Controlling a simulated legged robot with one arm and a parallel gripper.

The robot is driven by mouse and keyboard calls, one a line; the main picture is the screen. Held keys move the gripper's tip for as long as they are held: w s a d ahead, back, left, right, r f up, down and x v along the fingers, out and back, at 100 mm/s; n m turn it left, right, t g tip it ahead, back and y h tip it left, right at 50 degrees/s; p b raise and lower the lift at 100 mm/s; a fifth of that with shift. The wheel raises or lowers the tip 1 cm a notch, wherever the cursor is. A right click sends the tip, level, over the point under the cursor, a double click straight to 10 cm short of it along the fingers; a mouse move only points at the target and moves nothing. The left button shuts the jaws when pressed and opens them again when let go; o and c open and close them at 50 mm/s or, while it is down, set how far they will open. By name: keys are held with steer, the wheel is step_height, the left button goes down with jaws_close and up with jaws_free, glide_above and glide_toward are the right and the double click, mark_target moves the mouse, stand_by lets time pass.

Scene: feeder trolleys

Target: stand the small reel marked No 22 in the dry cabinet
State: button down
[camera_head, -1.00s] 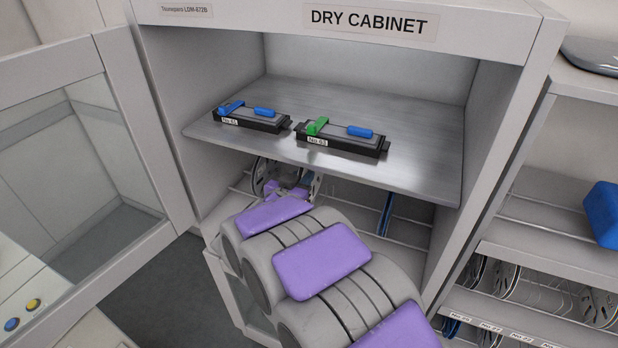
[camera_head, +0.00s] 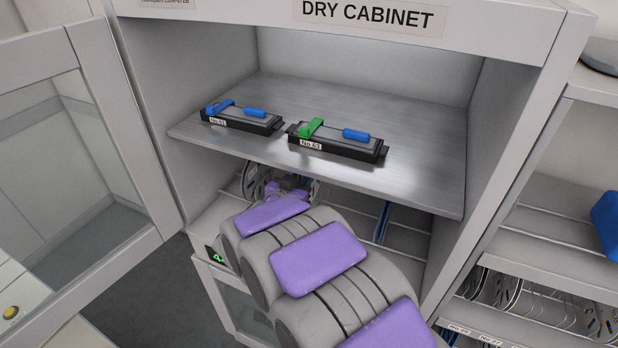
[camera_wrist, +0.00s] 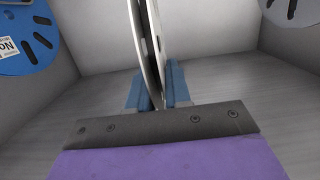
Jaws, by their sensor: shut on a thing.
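My gripper (camera_wrist: 155,92) is shut on a thin pale reel (camera_wrist: 140,45), which stands edge-on between its blue fingertips in the wrist view. No number can be read on this reel. In the head view my gripper (camera_head: 290,186) is inside the dry cabinet (camera_head: 535,120), under the metal shelf, partly hidden by the shelf edge and my arm. A grey reel with holes (camera_head: 256,180) shows there just left of my gripper; I cannot tell for sure whether it is the held one.
A blue reel (camera_wrist: 28,45) with a partly visible label is at the left in the wrist view. Two black feeders, one with a blue clip (camera_head: 240,119) and one with a green clip (camera_head: 335,142), lie on the metal shelf (camera_head: 400,110). The cabinet door (camera_head: 135,120) stands open at left.

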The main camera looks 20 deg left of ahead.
steer(key=shift+a+f+b, duration=0.2)
steer(key=shift+f+b, duration=0.3)
steer(key=shift+f, duration=0.3)
steer(key=f+b, duration=0.1)
steer(key=f, duration=0.1)
steer(key=d+f+b, duration=0.1)
steer(key=shift+w+f+b, duration=0.2)
steer(key=shift+f+b, duration=0.15)
steer(key=shift+b, duration=0.05)
steer(key=w+f+b, duration=0.1)
steer(key=b, duration=0.1)
steer(key=shift+w+d+f+b, duration=0.25)
steer(key=shift+w+f+b, duration=0.1)
steer(key=shift+f+b, duration=0.05)
steer(key=shift+d, duration=0.2)
steer(key=shift+f, duration=0.1)
